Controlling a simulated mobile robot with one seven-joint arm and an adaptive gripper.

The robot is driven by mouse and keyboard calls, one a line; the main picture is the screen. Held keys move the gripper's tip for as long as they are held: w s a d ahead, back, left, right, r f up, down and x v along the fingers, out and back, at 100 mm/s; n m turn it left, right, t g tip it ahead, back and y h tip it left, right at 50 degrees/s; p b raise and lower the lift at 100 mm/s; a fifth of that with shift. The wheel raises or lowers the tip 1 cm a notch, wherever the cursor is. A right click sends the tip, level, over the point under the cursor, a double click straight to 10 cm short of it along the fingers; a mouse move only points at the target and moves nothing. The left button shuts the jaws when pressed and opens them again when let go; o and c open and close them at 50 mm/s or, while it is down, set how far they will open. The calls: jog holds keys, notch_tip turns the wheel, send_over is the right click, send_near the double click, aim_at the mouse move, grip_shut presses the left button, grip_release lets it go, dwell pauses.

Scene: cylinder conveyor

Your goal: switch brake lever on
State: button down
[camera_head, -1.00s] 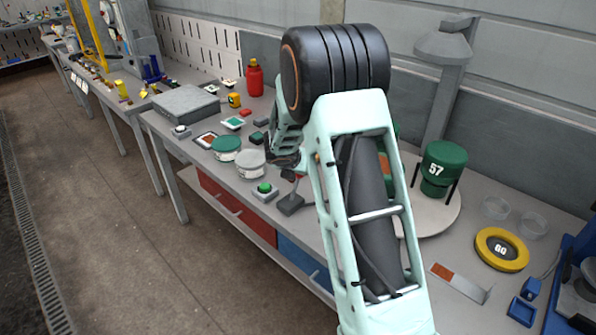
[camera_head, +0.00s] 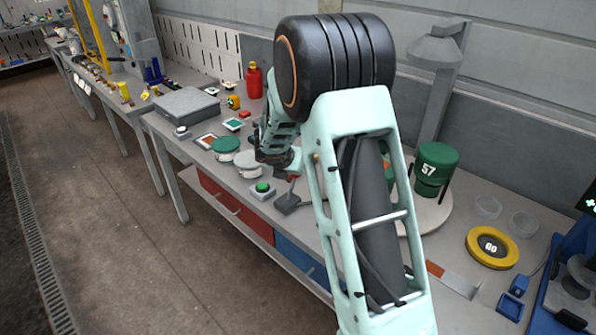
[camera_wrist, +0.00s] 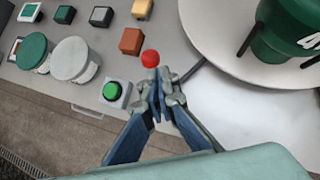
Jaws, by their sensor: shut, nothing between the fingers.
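The brake lever has a dark base (camera_head: 287,203) on the bench, with a thin stalk and a red knob (camera_head: 293,177) at its top. In the head view the knob is just below my gripper (camera_head: 279,163), which is partly covered by its own links. In the wrist view my gripper (camera_wrist: 159,74) is shut and empty. The red knob (camera_wrist: 150,58) shows right at the fingertips, slightly to their left. I cannot tell whether they touch. The lever's stalk and base are mostly hidden behind the fingers there.
A green button box (camera_head: 262,190) stands left of the lever. A round white turntable (camera_head: 428,218) carries the green cylinder 57 (camera_head: 436,166) at right. Small blocks lie behind, including a brown one (camera_wrist: 131,41).

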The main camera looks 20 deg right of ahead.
notch_tip(320, 180, up, 8)
jog(key=s+p, duration=0.1)
jog(key=s, duration=0.1)
jog(key=shift+s+f, duration=0.2)
jog(key=shift+s, duration=0.1)
jog(key=shift+d, duration=0.1)
